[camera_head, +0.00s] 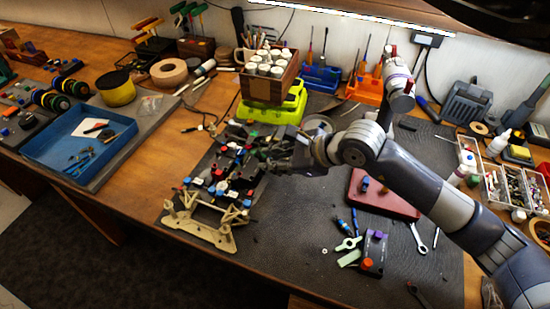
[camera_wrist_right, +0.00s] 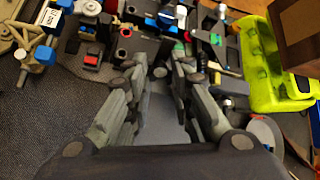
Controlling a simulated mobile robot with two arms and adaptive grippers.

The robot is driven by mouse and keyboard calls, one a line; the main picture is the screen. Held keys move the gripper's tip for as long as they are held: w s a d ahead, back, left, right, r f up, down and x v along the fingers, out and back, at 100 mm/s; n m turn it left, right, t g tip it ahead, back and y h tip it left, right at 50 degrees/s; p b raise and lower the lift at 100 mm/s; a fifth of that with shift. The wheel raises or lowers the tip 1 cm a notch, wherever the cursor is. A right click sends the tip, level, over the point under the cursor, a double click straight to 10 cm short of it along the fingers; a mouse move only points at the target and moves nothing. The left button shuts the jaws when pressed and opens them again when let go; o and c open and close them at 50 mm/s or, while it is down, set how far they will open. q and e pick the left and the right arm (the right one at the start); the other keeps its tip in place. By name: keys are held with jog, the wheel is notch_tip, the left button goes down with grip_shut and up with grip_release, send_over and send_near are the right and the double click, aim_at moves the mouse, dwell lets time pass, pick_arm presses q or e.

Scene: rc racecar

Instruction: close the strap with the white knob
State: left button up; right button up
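The RC car (camera_head: 222,178) stands on the dark mat, with a dark, crowded chassis and a beige front frame (camera_head: 196,232). Small red, blue and white parts sit on its top. In the right wrist view, the chassis parts (camera_wrist_right: 92,58) lie ahead of my fingers. I cannot pick out the strap or its white knob for certain among these small parts. My right gripper (camera_wrist_right: 160,76) is open, its two fingers apart with only a dark surface showing between them. In the head view it reaches the car's right side (camera_head: 276,155); contact is unclear. My left gripper is not in view.
A lime-green body (camera_head: 272,111) stands behind the car with a wooden box (camera_head: 268,88) of white-capped bottles on it. A blue tray (camera_head: 78,138) lies left. A red box (camera_head: 382,195), tools and a small dark block (camera_head: 374,252) lie right. The mat in front is mostly clear.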

aim_at(260, 156)
grip_shut()
jog(key=shift+r, duration=0.1)
jog(key=shift+w+a+r+g+h+p, duration=0.2)
jog(key=shift+a+r+g+h+p, duration=0.25)
jog(key=shift+h, duration=0.45)
jog(key=h, duration=0.1)
jog(key=a+g+h, duration=0.1)
jog(key=shift+w+h, duration=0.25)
jog(key=shift+h, duration=0.05)
jog(key=a+g+h, duration=0.1)
jog(key=h, duration=0.1)
jog(key=h+b, duration=0.1)
jog(key=shift+w+a+f+n+g+h, duration=0.1)
jog(key=shift+w+a+n+g+h, duration=0.2)
jog(key=shift+w+a+g+h, duration=0.1)
jog(key=shift+w+a+f+g+h+b, duration=0.2)
jog(key=shift+a+g+h+b, duration=0.2)
jog(key=shift+h+b, duration=0.45)
jog(key=shift+w+a+f+g+h+b, duration=0.15)
jog(key=shift+a+g+h+b, duration=0.35)
jog(key=shift+h, duration=0.55)
jog(key=shift+s+d+h, duration=0.1)
jog(key=shift+d+h, duration=0.05)
jog(key=shift+h, duration=0.15)
jog(key=shift+o, duration=0.5)
grip_release()
